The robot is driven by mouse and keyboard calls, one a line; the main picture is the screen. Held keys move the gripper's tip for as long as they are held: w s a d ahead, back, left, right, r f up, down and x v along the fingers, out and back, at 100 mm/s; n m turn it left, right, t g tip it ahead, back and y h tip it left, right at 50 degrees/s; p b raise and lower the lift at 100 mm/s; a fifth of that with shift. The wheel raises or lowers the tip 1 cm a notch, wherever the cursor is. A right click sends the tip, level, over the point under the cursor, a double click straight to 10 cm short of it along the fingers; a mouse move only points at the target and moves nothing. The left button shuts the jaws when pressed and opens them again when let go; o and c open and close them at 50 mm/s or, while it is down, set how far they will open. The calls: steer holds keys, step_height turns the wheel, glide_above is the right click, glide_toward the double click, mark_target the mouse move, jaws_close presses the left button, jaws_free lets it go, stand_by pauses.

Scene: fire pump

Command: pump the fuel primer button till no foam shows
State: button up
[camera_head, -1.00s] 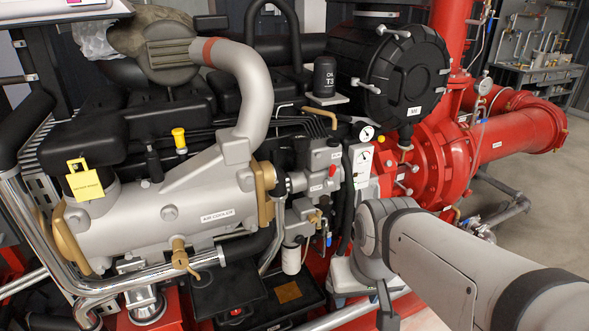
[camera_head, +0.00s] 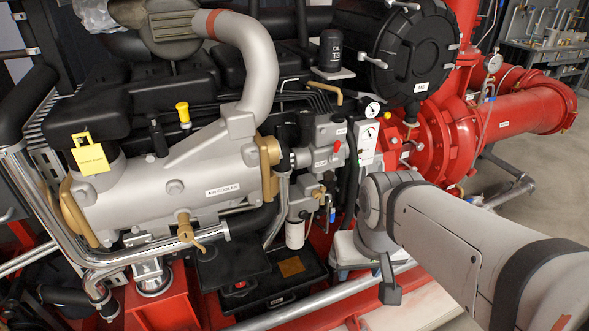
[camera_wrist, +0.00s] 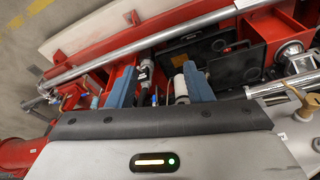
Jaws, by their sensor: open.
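A red knob (camera_head: 337,146) sits on the grey block (camera_head: 322,135) right of the air cooler. Below that block hangs a white filter cylinder (camera_head: 295,234). A red button (camera_head: 240,284) also shows on the black tray, and in the wrist view (camera_wrist: 228,50). I cannot tell for sure which part is the primer button, and I see no foam. My gripper (camera_wrist: 160,84) is open, its two blue fingers apart in the wrist view. The white filter (camera_wrist: 180,88) shows between the fingers, near the right one; contact cannot be told. The gripper is mostly hidden in the head view.
The grey air cooler (camera_head: 150,195) with a brass valve (camera_head: 187,230) is at left. Red pump pipework (camera_head: 445,135) stands behind my arm. A chrome rail (camera_head: 325,300) runs along the front, with red frame parts below. Free floor lies at far right.

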jaws_close()
stand_by(0.4)
stand_by(1.2)
